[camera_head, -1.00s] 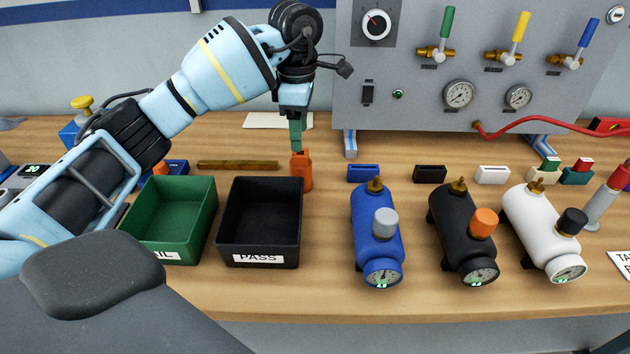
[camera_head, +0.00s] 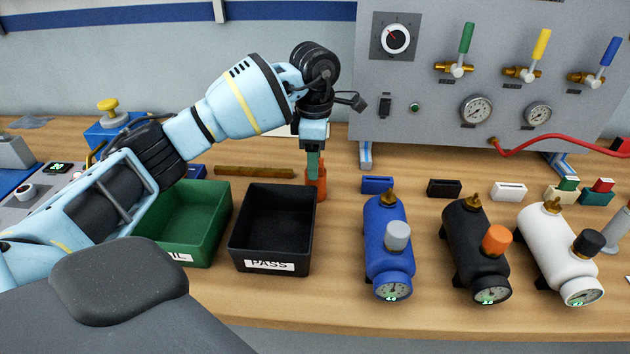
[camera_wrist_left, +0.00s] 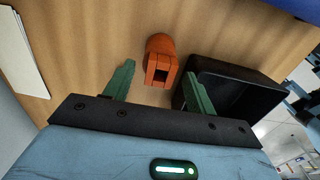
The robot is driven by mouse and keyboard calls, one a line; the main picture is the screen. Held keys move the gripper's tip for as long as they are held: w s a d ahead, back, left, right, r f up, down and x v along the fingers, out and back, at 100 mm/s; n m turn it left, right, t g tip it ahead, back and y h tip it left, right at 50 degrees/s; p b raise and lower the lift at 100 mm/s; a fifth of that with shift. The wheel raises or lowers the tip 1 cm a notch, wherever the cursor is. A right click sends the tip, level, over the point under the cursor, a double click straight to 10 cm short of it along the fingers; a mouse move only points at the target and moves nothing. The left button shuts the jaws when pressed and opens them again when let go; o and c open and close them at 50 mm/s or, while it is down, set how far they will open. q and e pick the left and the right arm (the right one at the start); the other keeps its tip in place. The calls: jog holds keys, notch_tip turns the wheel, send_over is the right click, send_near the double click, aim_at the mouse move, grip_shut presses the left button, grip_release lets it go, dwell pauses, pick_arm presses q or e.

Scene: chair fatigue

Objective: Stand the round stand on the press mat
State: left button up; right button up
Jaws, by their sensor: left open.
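An orange upright piece (camera_head: 321,187) with a rounded body stands on the bench behind the black PASS bin; I take it for the round stand, but cannot be sure. In the left wrist view the orange piece (camera_wrist_left: 159,62) shows a square opening in its top. My left gripper (camera_head: 314,174) is over it, pointing down, with its green fingers open. In the wrist view the fingers (camera_wrist_left: 159,69) are spread either side of the piece and hold nothing. I cannot clearly make out the press mat; a blue surface (camera_head: 12,180) shows at the far left. My right gripper is out of view.
The black PASS bin (camera_head: 237,247) and green bin (camera_head: 222,232) stand close in front. A brown bar (camera_head: 254,172) lies behind them. Blue (camera_head: 377,225), black (camera_head: 462,240) and white (camera_head: 548,235) tanks stand to the right. A grey valve panel (camera_head: 440,110) rises behind.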

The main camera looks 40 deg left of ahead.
pick_arm(q)
jog(key=shift+d+f, duration=0.1)
jog(key=shift+f, duration=1.55)
jog(key=shift+w, duration=0.1)
grip_shut()
notch_tip(320, 180, up, 10)
